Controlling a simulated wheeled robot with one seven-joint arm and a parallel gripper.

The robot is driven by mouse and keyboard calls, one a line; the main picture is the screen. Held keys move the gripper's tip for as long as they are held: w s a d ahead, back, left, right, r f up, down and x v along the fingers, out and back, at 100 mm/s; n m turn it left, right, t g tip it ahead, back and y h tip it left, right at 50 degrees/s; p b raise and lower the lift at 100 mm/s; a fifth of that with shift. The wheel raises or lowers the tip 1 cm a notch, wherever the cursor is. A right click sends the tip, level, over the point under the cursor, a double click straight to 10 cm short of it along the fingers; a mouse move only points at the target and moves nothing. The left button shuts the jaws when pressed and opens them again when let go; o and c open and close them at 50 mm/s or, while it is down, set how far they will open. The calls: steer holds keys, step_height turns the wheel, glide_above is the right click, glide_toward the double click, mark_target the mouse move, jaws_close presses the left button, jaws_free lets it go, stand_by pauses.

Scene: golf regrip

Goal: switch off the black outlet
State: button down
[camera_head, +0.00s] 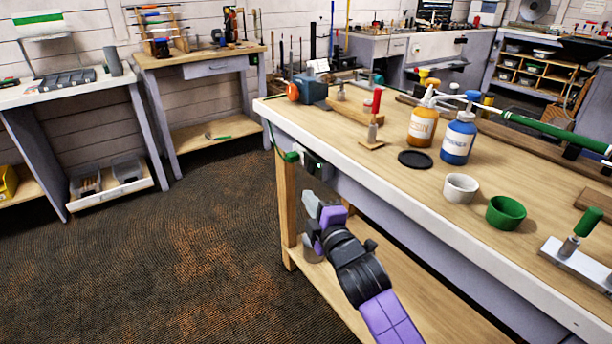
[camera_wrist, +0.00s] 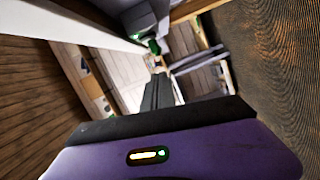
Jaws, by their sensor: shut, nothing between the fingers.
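A small dark box (camera_head: 312,163), which looks like the black outlet, is mounted under the near-left corner of the workbench top, beside a green piece. It is small and partly shaded, so its switch position cannot be told. My gripper (camera_head: 311,204) is below it and apart from it, near the wooden bench leg. In the wrist view the fingers (camera_wrist: 158,90) are together and hold nothing. A dark grey box with a green part (camera_wrist: 150,38) shows beyond the fingertips in the wrist view; I cannot tell if it is the outlet.
The carpet (camera_head: 180,260) to the left is clear.

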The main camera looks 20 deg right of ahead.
mark_target(310, 167)
steer(key=shift+w+a, duration=0.1)
steer(key=shift+w, duration=0.05)
steer(key=w+d+f+b, duration=0.1)
steer(key=w+d+b, duration=0.2)
steer(key=w, duration=0.8)
stand_by(0.4)
steer(key=shift+f, duration=0.1)
steer(key=shift+d+f+n, duration=0.1)
steer(key=shift+d+n, duration=0.3)
steer(key=shift+n, duration=0.1)
